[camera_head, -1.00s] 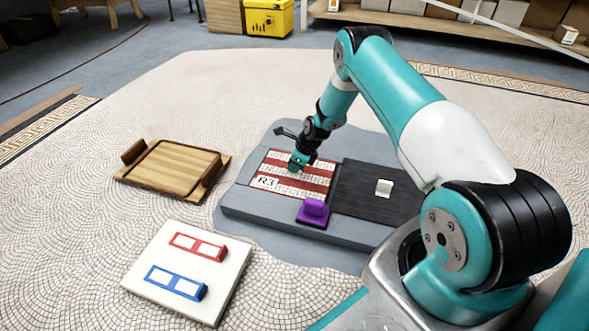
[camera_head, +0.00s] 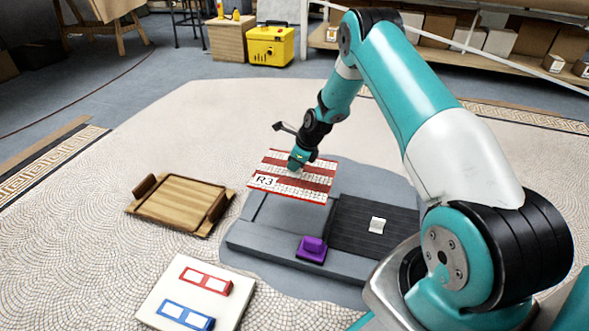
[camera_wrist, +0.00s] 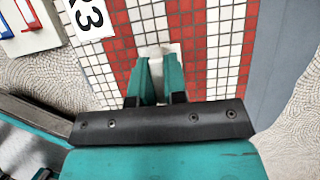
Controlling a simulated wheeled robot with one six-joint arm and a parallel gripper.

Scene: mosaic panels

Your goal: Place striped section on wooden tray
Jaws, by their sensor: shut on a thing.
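The striped section (camera_head: 310,184) is a red-and-white mosaic panel marked R3, raised above the grey base in the head view. My gripper (camera_head: 296,164) is shut on it near its far edge. In the wrist view the striped section (camera_wrist: 200,50) spreads under my gripper (camera_wrist: 157,62), whose teal fingers close on a small pale grip on the panel. The wooden tray (camera_head: 146,209), with two raised dark handles, lies on the floor to the left of the base and looks empty.
The grey base (camera_head: 262,240) has an empty recess below the panel. Beside it is a dark ribbed section (camera_head: 345,238) with a white grip. A purple block (camera_head: 311,250) sits on the base's front. A white board (camera_head: 160,276) with red and blue frames lies front left.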

